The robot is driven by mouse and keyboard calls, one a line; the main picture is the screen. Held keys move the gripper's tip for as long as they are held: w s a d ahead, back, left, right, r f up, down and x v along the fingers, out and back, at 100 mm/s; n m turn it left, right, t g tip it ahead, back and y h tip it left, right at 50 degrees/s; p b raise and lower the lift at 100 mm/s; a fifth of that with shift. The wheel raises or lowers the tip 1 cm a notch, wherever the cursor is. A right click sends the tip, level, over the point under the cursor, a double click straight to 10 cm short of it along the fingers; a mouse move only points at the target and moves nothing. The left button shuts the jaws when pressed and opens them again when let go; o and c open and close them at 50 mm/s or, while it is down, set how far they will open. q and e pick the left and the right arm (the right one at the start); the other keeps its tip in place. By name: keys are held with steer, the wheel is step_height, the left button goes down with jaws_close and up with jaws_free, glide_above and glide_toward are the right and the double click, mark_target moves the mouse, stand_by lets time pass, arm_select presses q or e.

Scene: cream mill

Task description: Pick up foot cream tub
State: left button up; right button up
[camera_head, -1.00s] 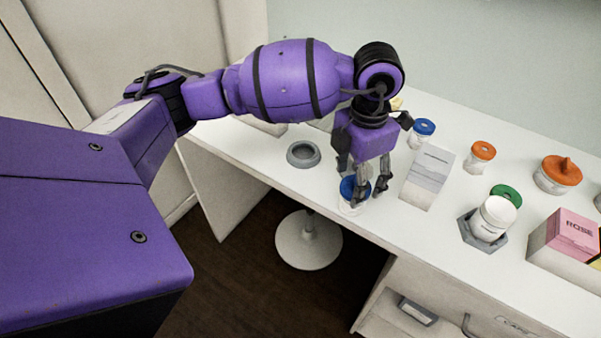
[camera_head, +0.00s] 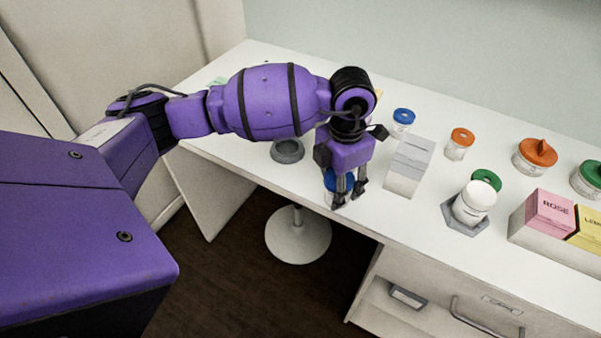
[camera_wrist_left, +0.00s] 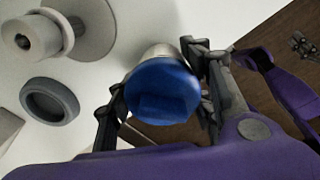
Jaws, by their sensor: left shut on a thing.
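My left gripper (camera_head: 350,190) is shut on a blue-lidded tub (camera_head: 329,180) near the front edge of the white desk. In the left wrist view the round blue lid (camera_wrist_left: 162,90) faces the camera, with a dark finger on either side and part of the pale body showing behind it. No label on this tub is readable, and I cannot tell whether its base is clear of the desk. Another blue-lidded tub (camera_head: 402,118) stands farther back.
A grey ring (camera_head: 287,150) lies left of the gripper. A white box (camera_head: 408,167) stands close on the right. Several orange- and green-lidded jars, a white jar (camera_head: 474,203) on a grey holder, and pink and yellow boxes stand farther right.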

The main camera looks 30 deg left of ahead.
arm_select(q)
steer(key=shift+w+r, duration=0.1)
steer(key=shift+r, duration=0.05)
steer(key=shift+c, duration=0.6)
steer(key=shift+r, duration=0.1)
